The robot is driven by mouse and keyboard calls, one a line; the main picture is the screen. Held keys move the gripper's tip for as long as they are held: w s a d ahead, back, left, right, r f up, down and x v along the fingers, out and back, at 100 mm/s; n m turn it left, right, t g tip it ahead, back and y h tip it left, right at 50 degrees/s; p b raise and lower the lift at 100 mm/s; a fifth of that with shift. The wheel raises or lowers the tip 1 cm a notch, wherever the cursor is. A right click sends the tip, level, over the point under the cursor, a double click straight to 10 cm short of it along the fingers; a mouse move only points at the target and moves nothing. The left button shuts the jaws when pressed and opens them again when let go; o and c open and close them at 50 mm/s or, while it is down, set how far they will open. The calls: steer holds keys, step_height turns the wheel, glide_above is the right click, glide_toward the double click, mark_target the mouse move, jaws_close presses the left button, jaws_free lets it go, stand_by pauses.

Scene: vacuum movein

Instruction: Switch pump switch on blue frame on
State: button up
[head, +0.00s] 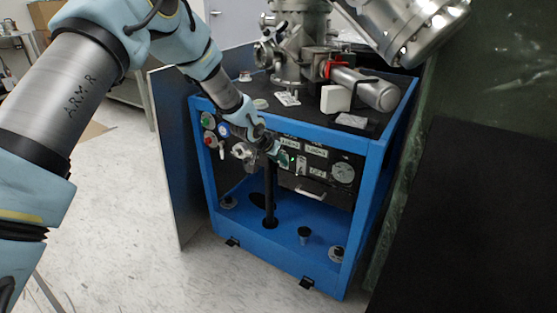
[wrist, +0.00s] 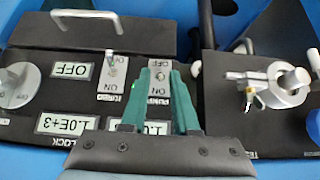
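The blue frame (head: 270,255) stands on the floor and carries a black front panel (head: 318,193) with switches, labels and a gauge. In the wrist view the panel appears upside down. The pump switch plate (wrist: 159,88), lettered PUMP, lies between and behind my gripper's green fingers. Its lever cannot be made out clearly near the fingertips. My gripper (wrist: 160,70) is open, with a narrow gap showing the plate; I cannot tell whether it touches the switch. In the head view my gripper (head: 274,150) is close to the panel.
The turbo switch (wrist: 111,72) with its small lever is just left of the fingers. A silver valve (wrist: 275,85) juts out at right, and a round knob (wrist: 18,84) at left. A metal handle (head: 310,193) sits low on the panel. A pump assembly (head: 300,50) stands on top.

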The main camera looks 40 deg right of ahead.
steer(key=shift+o, duration=0.8)
steer(key=v, duration=1)
steer(key=shift+a+r, duration=0.3)
